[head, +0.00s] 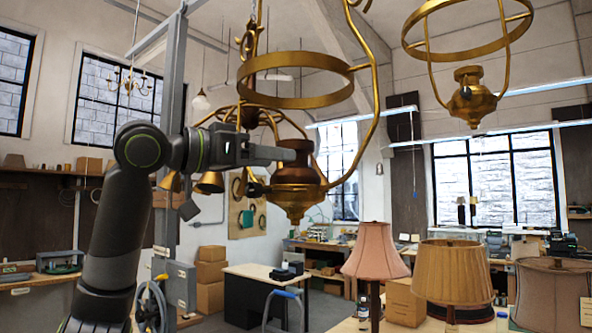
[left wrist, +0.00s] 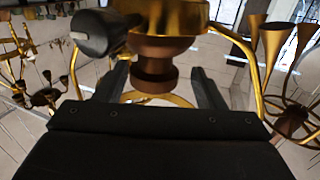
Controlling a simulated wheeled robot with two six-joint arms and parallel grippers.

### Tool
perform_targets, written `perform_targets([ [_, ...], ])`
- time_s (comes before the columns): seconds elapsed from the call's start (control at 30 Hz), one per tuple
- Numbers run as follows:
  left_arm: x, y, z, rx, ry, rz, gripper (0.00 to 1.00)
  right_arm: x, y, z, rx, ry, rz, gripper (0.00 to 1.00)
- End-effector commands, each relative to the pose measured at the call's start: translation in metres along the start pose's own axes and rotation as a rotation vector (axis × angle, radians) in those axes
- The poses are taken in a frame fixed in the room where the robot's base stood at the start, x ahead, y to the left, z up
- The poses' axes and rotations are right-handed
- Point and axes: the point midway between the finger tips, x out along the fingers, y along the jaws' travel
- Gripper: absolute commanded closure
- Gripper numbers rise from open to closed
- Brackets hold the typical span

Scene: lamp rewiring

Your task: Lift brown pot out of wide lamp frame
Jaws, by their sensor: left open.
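The brown pot (head: 299,152) has a dark brown neck over a brass body and sits upright in the lower part of the wide lamp frame. The frame is brass, with a broad ring (head: 290,103) above the pot and a curved side arm (head: 376,90). My left gripper (head: 284,152) is level with the pot's neck. A dark knob (left wrist: 100,32) sticks out beside the pot. My right gripper is not in view.
A second brass lamp frame with a brass pot (head: 471,98) hangs at the upper right. A brass chandelier hangs close behind my left gripper, with cone-shaped cups (head: 210,182). Lampshades, one pink (head: 375,252), stand on a table below right.

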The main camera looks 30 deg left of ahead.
Motion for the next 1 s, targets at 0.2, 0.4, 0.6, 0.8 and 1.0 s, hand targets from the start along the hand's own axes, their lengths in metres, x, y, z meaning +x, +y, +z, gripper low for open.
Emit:
perform_targets([
  [0.2, 0.022, 0.005, -0.002, 0.0, -0.003, 0.002, 0.37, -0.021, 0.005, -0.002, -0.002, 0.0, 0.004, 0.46],
  [0.4, 0.045, 0.007, 0.001, -0.001, -0.003, 0.003, 0.37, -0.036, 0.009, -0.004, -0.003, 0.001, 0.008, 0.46],
  [0.6, 0.052, 0.006, 0.003, 0.0, 0.001, 0.001, 0.37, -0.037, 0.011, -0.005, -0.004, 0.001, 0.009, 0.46],
  [0.8, 0.051, 0.006, 0.004, 0.0, 0.0, 0.001, 0.43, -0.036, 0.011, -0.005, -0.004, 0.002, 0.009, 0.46],
  [1.0, 0.051, 0.006, 0.003, 0.0, 0.0, 0.0, 0.69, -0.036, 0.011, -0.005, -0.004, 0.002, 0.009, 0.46],
])
